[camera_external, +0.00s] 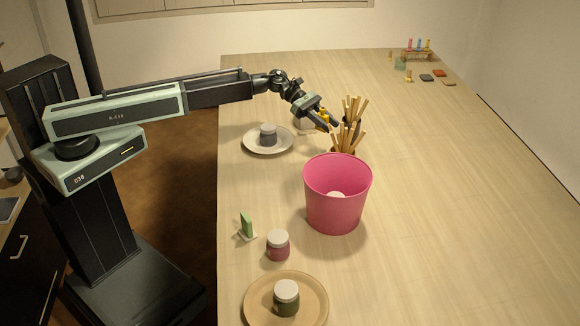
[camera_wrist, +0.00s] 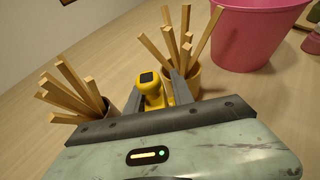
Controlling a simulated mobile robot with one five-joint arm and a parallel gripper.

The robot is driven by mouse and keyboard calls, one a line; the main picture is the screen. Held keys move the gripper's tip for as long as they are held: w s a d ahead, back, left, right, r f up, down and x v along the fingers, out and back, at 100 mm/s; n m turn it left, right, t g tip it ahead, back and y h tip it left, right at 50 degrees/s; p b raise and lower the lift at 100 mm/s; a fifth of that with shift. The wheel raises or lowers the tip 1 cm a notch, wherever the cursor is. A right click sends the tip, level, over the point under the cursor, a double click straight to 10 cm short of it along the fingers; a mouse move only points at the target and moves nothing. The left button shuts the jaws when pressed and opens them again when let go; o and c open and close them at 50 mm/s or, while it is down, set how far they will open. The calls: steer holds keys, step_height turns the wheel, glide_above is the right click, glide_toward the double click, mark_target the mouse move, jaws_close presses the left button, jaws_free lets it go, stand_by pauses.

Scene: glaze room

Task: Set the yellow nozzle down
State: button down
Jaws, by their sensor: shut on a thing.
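The yellow nozzle (camera_wrist: 152,88) is held between the two fingers of my gripper (camera_wrist: 162,100) in the wrist view. My gripper (camera_external: 324,122) is shut on it above the table, behind the pink bucket and just left of the stick holders in the external view. Only a small bit of the nozzle (camera_external: 322,116) shows there, partly hidden by the fingers. I cannot tell how far its lower end is from the table.
Wooden sticks (camera_external: 350,138) stand in holders close to my gripper; in the wrist view one bunch (camera_wrist: 72,92) is left and another (camera_wrist: 182,40) right. A pink bucket (camera_external: 336,205) stands nearer. A plate (camera_external: 251,146) with a grey jar is left.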

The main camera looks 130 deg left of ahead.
step_height(320, 180, down, 10)
steer(key=b, duration=0.8)
steer(key=shift+f, duration=0.1)
steer(key=shift+r, duration=0.2)
steer(key=shift+f, duration=0.15)
steer(key=c, duration=1.1)
jaws_free()
